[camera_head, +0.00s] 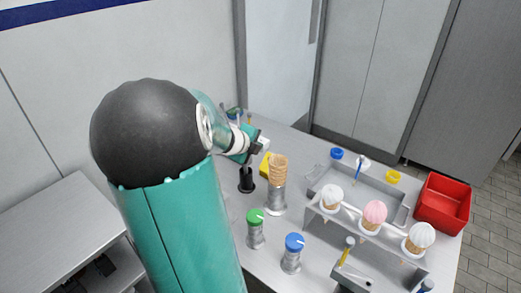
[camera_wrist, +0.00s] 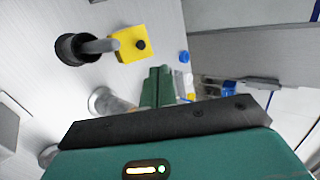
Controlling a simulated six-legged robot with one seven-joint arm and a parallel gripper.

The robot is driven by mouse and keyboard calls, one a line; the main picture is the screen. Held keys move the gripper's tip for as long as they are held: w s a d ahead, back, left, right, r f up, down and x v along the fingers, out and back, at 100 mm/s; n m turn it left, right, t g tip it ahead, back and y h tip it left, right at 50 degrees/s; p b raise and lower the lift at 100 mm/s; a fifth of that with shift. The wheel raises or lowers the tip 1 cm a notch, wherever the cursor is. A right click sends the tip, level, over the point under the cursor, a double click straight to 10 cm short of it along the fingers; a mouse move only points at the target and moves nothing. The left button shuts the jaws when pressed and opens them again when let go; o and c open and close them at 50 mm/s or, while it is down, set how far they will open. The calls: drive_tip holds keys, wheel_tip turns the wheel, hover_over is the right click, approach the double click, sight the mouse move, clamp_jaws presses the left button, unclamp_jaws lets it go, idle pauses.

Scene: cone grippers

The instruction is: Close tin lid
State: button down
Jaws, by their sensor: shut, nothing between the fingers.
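My gripper (camera_head: 257,146) is at the far left of the table in the head view, partly hidden by my arm. In the wrist view its green fingers (camera_wrist: 158,86) are together with nothing between them. I cannot tell for sure which thing is the tin or its lid. A green-topped metal shaker (camera_head: 255,230) and a blue-topped metal shaker (camera_head: 292,253) stand upright at the front, apart from my gripper. A shallow grey metal tray (camera_head: 401,214) lies behind the cone stand.
A waffle cone (camera_head: 278,168) stands in a metal holder (camera_head: 276,201). A yellow box (camera_wrist: 127,45) with a black button is near a black round holder (camera_wrist: 70,50). Several ice-cream cones stand in a rack (camera_head: 345,229). A red crate (camera_head: 445,203) is at the right.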

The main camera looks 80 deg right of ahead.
drive_tip(key=m, duration=0.7)
drive_tip(key=n+t+y, duration=0.2)
drive_tip(key=n+y, duration=0.2)
drive_tip(key=n, duration=0.4)
approach(268, 156)
wheel_tip(268, 156, down, 4)
drive_tip(key=s, duration=0.2)
drive_tip(key=shift+s+f, duration=0.1)
drive_tip(key=shift+f, duration=0.25)
idle(0.8)
